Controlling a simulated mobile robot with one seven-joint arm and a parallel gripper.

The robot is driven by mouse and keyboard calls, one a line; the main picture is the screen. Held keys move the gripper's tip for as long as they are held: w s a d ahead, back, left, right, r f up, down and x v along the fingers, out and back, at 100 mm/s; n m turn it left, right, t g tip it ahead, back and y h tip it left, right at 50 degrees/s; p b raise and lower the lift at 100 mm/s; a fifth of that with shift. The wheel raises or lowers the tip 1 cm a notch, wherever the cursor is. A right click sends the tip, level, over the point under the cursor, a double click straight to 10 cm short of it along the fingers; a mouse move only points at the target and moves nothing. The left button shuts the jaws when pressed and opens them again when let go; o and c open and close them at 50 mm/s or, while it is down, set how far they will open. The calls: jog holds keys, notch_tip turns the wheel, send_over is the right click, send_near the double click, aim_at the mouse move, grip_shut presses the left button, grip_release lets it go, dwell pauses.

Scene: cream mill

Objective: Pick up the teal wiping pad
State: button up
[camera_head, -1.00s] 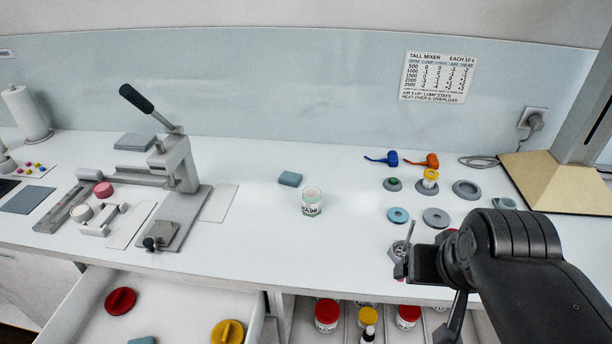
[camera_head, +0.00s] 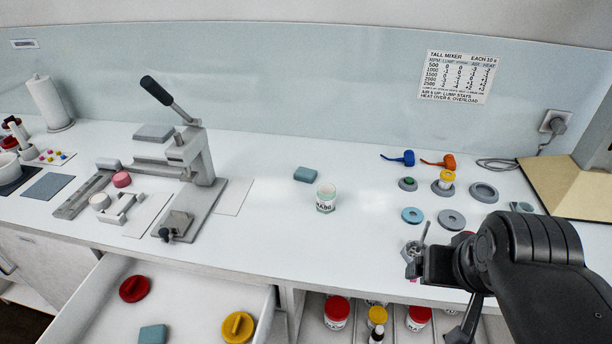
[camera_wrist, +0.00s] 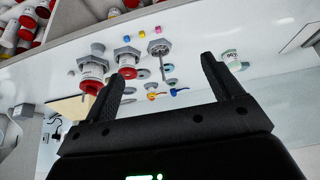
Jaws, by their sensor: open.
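A teal block-like pad (camera_head: 305,174) lies flat on the white counter, left of and behind a small white labelled jar (camera_head: 326,198). A second teal pad (camera_head: 152,334) lies in the open drawer at the lower left, partly cut off by the picture's bottom edge. My gripper (camera_head: 428,264) is over the counter's front right, well away from both pads. In the wrist view my gripper (camera_wrist: 163,70) has its two fingers spread apart with nothing between them. Neither pad is clearly seen in the wrist view.
A lever press (camera_head: 185,165) stands left of the counter pad. Grey and blue rings (camera_head: 452,219) and two coloured scoops lie at the right. The open drawer (camera_head: 200,290) also holds a red (camera_head: 134,289) and a yellow (camera_head: 237,327) round knob-topped piece.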

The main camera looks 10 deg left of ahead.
jog(key=w+a+r+n, duration=0.2)
jog(key=w+n, duration=0.3)
jog(key=w, duration=0.1)
jog(key=w+a+r+n, duration=0.2)
jog(key=w+n, duration=0.2)
jog(key=w, duration=0.2)
jog(key=n+g+h, duration=0.1)
jog(key=n, duration=2.3)
send_over(304, 174)
jog(key=s, duration=0.3)
jog(key=f, duration=1.2)
jog(key=a+f, duration=0.1)
jog(key=f, duration=0.5)
jog(key=shift+w+d+x, duration=0.15)
jog(key=shift+x, duration=1.2)
jog(key=shift+w+d+x, duration=0.1)
jog(key=shift+w+x, duration=0.05)
jog(key=shift+x, duration=1.2)
jog(key=shift+r, duration=0.2)
jog(key=shift+c, duration=0.5)
